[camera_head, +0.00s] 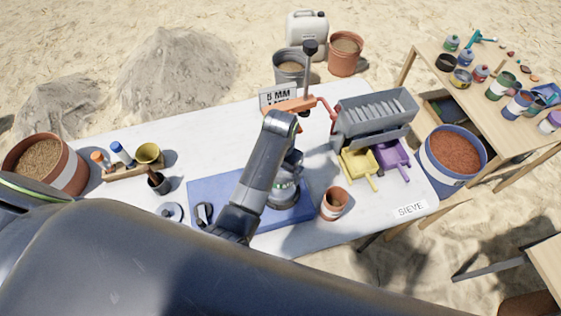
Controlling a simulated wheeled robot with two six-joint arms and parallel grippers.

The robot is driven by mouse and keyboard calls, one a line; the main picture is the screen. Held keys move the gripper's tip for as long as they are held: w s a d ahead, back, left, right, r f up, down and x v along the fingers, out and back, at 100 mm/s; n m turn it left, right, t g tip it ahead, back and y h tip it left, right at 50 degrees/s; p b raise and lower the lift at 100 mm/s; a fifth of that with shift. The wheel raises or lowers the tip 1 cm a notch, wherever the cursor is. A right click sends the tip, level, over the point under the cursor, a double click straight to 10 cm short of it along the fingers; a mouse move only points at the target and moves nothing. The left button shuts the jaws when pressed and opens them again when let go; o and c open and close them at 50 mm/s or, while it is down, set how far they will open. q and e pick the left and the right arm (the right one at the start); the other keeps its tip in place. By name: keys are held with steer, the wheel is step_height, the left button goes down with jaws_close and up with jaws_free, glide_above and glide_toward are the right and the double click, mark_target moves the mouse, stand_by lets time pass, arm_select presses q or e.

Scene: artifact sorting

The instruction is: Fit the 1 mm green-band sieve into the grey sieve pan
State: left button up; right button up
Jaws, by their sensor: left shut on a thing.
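My left gripper (289,177) points down over the blue mat (222,197), partly hidden behind my own left forearm. It is shut on the rim of a round grey sieve (285,190) with a hint of green on its side. The sieve is at the right part of the mat, low over it. The grey sieve pan cannot be told apart from the sieve here. Whether the two are seated together or apart cannot be seen. My right gripper is not in view.
A terracotta pot (335,204) stands close to the right of the mat. A grey riffle box (374,117) with yellow (358,163) and purple (394,155) scoops stands behind it. A wooden holder (127,170) is at left. The white table's (220,146) back left is clear.

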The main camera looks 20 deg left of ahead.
mark_target(280, 173)
arm_select(q)
steer(key=shift+f, duration=0.15)
step_height(280, 173, down, 3)
steer(key=shift+w+f+b, duration=0.1)
steer(key=shift+w+b, duration=0.05)
steer(key=shift+b, duration=0.6)
steer(key=shift+f+b, duration=0.35)
steer(key=shift+f, duration=0.85)
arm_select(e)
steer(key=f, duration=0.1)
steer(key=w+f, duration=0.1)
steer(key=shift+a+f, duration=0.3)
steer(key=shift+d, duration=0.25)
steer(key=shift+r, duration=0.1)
